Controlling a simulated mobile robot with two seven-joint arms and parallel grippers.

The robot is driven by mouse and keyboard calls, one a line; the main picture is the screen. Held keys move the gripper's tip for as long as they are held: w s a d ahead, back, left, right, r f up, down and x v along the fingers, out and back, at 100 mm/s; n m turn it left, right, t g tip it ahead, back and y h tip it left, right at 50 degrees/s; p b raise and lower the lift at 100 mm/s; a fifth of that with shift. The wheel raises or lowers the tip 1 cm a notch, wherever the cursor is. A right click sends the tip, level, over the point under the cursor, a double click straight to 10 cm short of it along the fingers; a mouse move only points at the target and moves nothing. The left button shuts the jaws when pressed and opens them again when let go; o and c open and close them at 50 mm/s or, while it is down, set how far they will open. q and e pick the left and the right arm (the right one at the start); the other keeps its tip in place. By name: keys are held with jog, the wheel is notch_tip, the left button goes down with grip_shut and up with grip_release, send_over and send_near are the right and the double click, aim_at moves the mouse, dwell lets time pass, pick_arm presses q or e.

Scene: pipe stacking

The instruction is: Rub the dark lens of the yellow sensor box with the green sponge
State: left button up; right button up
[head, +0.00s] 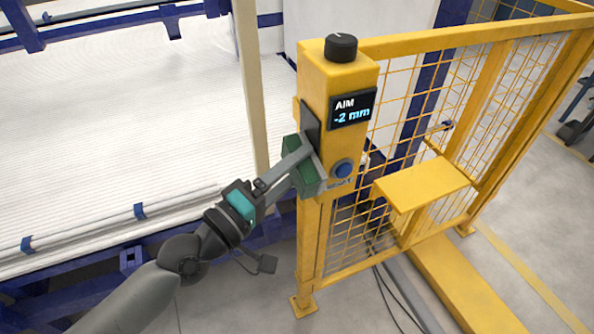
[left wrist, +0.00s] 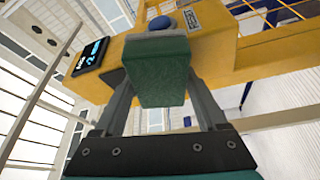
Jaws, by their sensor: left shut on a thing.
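The yellow sensor box (head: 314,80) stands on a post at the corner of a yellow fence. Its display reads "AIM -2 mm". The dark lens (head: 310,122) shows as a dark panel on the box's left side, partly hidden behind my gripper and the sponge. My left gripper (head: 303,162) is shut on the green sponge (head: 297,180), at the lower part of that side. In the left wrist view the sponge (left wrist: 158,85) sits between both fingers, close against the yellow box (left wrist: 112,52). I cannot tell whether it touches the lens. My right gripper is not in view.
A black knob (head: 341,47) tops the box, and a blue button (head: 343,169) is on its front. A yellow shelf (head: 425,184) juts out at the right by the mesh fence. Stacked white pipes (head: 110,120) fill the left. Cables lie on the floor.

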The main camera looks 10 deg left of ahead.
aim_at(282, 146)
pick_arm(q)
jog(key=shift+w+a+b, duration=0.4)
jog(key=shift+w+a, duration=0.15)
jog(key=shift+w, duration=0.25)
jog(key=shift+w+a+b, duration=0.45)
jog(key=shift+w+a, duration=0.1)
jog(key=shift+w, duration=0.25)
jog(key=shift+w+a+b, duration=0.4)
jog(key=shift+w+a, duration=0.15)
jog(key=shift+w, duration=0.25)
jog(key=shift+a, duration=0.1)
jog(key=s+a+b, duration=0.1)
jog(key=a+b, duration=0.1)
jog(key=s+a+b, duration=0.1)
jog(key=s+a, duration=0.1)
jog(key=shift+s+a+b, duration=0.15)
jog(key=shift+a+b, duration=0.15)
jog(key=shift+b, duration=0.05)
jog(key=shift+a, duration=0.1)
